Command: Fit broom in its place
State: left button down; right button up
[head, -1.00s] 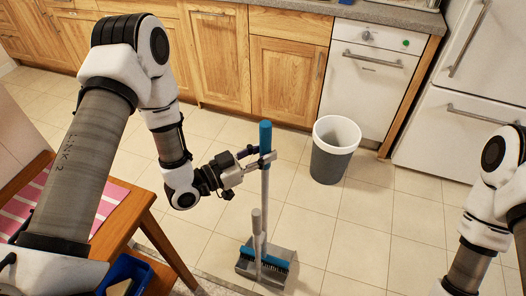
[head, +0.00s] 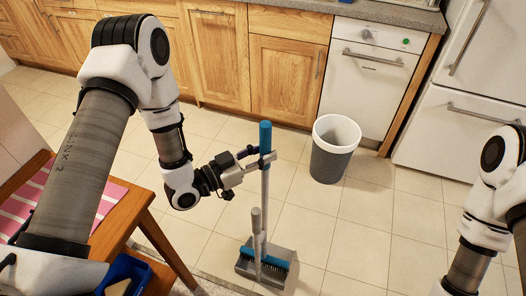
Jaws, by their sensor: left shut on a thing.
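The broom (head: 264,196) stands upright with a grey pole, a blue grip at the top and a blue brush head at the bottom. My left gripper (head: 262,160) is shut on the pole just below the blue grip. The brush head is at the grey dustpan (head: 246,268), which stands on the floor with its own short upright handle (head: 256,222). The pole passes close beside that handle; I cannot tell whether they touch or whether the broom is clipped in. My right arm shows at the right edge, but its gripper is out of view.
A grey bin with a white rim (head: 332,160) stands on the tiles to the right of the broom. A wooden table (head: 131,214) with a striped cloth (head: 108,204) is at the left, with a blue container (head: 128,270) by it. Cabinets, a dishwasher and a fridge line the back.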

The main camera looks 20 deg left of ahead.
aim_at(263, 173)
pick_arm(q)
jog(key=shift+f+b, duration=1.5)
jog(key=shift+f, duration=0.55)
jog(key=shift+f+b, duration=0.85)
jog(key=shift+f, duration=0.25)
jog(key=shift+f+b, duration=0.6)
jog(key=shift+f, duration=0.15)
jog(key=c, duration=0.8)
grip_release()
